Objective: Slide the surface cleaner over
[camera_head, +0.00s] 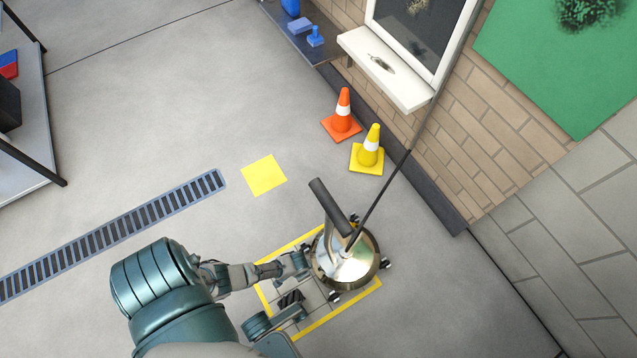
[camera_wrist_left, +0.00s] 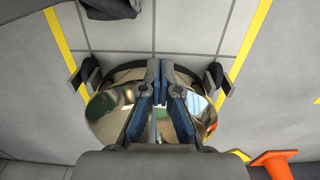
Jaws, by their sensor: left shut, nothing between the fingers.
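The surface cleaner (camera_head: 358,270) is a shiny round metal dome on small casters, with an upright handle and dark grip (camera_head: 332,207). A thin black hose (camera_head: 381,192) runs from it toward the wall. It stands on a yellow-outlined tiled patch (camera_head: 352,294). My left gripper (camera_head: 304,262) is at the dome's left side in the head view. In the left wrist view its fingers (camera_wrist_left: 154,82) are shut and empty, in front of the dome (camera_wrist_left: 105,115). Whether they touch it I cannot tell. My right gripper is not clearly seen.
A yellow square (camera_head: 264,175) is marked on the floor beyond the cleaner. An orange cone (camera_head: 342,118) and a yellow cone (camera_head: 369,152) stand near the brick wall (camera_head: 480,125). A drain grate (camera_head: 115,232) crosses the left floor. Open floor lies at upper left.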

